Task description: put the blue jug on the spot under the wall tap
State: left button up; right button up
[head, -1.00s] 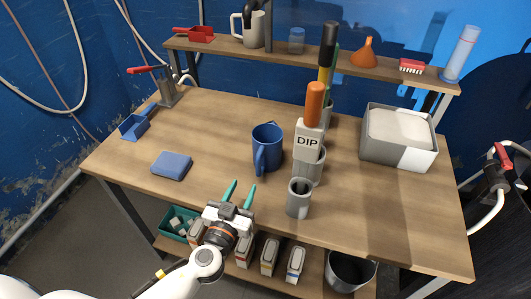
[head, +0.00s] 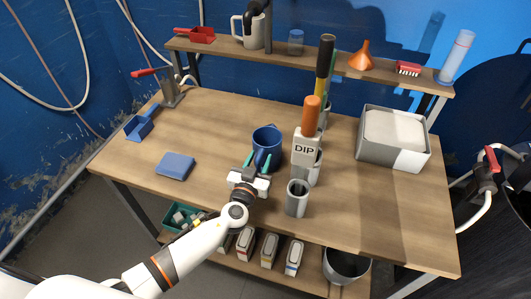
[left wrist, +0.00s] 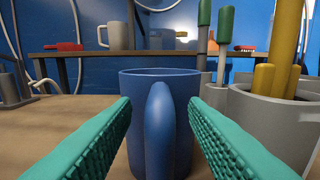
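The blue jug (head: 267,138) stands upright on the workbench near its middle, its handle facing my left gripper (head: 257,164). In the left wrist view the jug (left wrist: 131,88) is straight ahead, its handle (left wrist: 160,125) upright between the two green fingers. The left gripper is open, with a finger on either side of the handle and a gap visible on both sides. A tap with a red handle (head: 490,163) and a white hose is at the far right, beyond the bench edge. I cannot make out a marked spot under a tap. My right gripper is not in view.
Right of the jug stand a holder marked DIP (head: 307,150) with tools and a grey cup (head: 297,198). A blue sponge-like block (head: 175,166) lies left. A grey tray (head: 391,161) is at the right. A raised shelf (head: 275,52) runs along the back.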

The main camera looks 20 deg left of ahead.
pick_arm(q)
grip_shut()
